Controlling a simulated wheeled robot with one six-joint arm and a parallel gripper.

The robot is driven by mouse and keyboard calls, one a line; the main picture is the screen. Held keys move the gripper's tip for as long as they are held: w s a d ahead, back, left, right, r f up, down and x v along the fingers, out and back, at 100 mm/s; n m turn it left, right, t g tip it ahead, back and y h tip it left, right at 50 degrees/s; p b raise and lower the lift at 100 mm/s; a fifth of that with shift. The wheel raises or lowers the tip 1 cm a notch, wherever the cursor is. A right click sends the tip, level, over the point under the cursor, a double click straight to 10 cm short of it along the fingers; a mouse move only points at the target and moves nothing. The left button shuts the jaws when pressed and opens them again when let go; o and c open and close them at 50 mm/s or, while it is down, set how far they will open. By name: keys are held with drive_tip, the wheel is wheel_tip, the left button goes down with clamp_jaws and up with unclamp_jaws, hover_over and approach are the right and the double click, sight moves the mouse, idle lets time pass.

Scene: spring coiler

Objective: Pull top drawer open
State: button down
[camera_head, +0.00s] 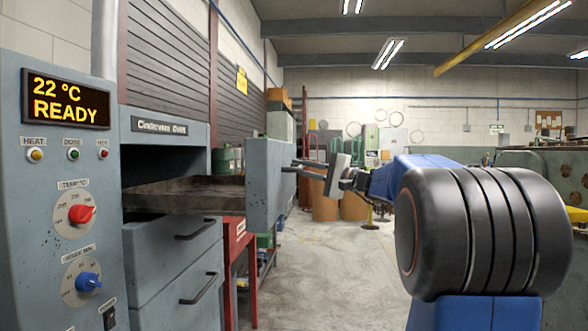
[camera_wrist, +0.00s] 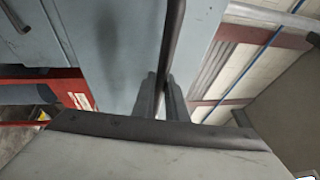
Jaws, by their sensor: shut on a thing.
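The top drawer (camera_head: 264,183) of the grey-blue oven cabinet stands pulled far out, its dark tray (camera_head: 185,193) showing between the drawer front and the cabinet. My gripper (camera_head: 291,166) is at the outer face of the drawer front, coming from the right. In the wrist view the drawer front (camera_wrist: 95,50) fills the upper left and middle. My gripper's fingers (camera_wrist: 160,85) are shut on the dark bar handle (camera_wrist: 174,30). The fingers partly cover the handle, and the exact contact is hard to see in the head view.
Two lower drawers, the upper (camera_head: 165,255) and lower (camera_head: 190,300), are closed below, each with a dark handle. A control panel (camera_head: 60,200) with red and blue knobs reads "22 °C READY". A red stand (camera_head: 232,255) is beside the cabinet. Open floor (camera_head: 325,270) lies ahead.

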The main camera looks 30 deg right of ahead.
drive_tip(key=c, duration=1.8)
unclamp_jaws()
drive_tip(key=shift+o, duration=0.2)
drive_tip(key=shift+d, duration=0.1)
drive_tip(key=v, duration=1.7)
drive_tip(key=shift+s, duration=0.2)
drive_tip(key=shift+d, duration=0.1)
